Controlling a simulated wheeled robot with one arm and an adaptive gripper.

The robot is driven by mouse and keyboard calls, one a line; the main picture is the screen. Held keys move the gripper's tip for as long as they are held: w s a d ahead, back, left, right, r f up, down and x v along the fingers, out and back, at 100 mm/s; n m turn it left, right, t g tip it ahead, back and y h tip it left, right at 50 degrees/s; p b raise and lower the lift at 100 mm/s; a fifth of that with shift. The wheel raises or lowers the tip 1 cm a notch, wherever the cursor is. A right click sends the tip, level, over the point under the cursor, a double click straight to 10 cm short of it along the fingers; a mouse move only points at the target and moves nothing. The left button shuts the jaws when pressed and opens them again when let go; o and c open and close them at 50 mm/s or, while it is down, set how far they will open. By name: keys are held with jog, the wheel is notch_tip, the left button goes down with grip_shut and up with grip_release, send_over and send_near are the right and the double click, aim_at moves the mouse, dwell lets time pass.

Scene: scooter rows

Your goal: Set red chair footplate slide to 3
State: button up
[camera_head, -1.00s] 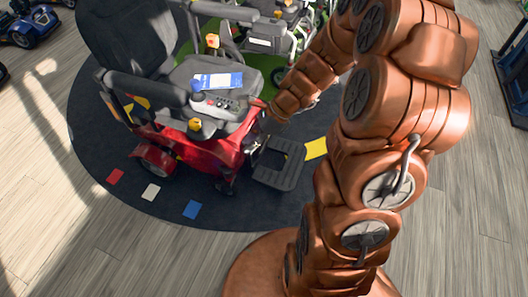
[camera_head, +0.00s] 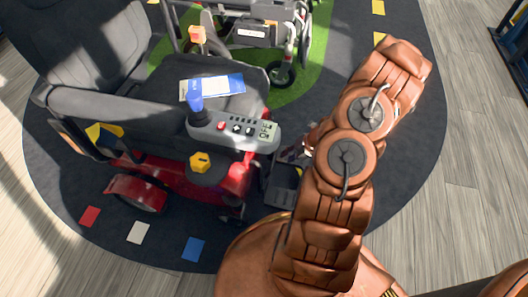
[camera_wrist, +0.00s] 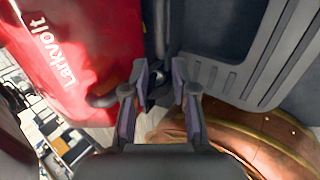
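The red chair (camera_head: 235,180) stands on a dark round mat, with a grey seat and armrest. Its footplate (camera_head: 281,192) is at its front, partly hidden by my arm. In the wrist view the grey ribbed footplate (camera_wrist: 235,50) fills the upper right, and the red body (camera_wrist: 75,50) marked "Larkvolt" the upper left. My gripper (camera_wrist: 160,72) is open, its two fingers apart. A small dark part (camera_wrist: 158,92) shows between the fingers; I cannot tell whether they touch it. In the head view my gripper is low beside the chair's front, mostly hidden. No slide numbers are readable.
The chair's control panel (camera_head: 236,131) with a blue-topped joystick stands out above my gripper. A blue and white card (camera_head: 212,87) lies on the seat. Another mobility chair (camera_head: 255,30) stands behind on green. The mat is clear to the right.

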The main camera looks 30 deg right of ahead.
aim_at(271, 169)
jog(key=b+x, duration=0.3)
jog(key=x, duration=0.5)
jog(key=shift+w+f+b, duration=0.2)
jog(key=shift+w+b, duration=0.1)
jog(key=shift+b, duration=0.05)
jog(key=shift+d, duration=0.1)
grip_shut()
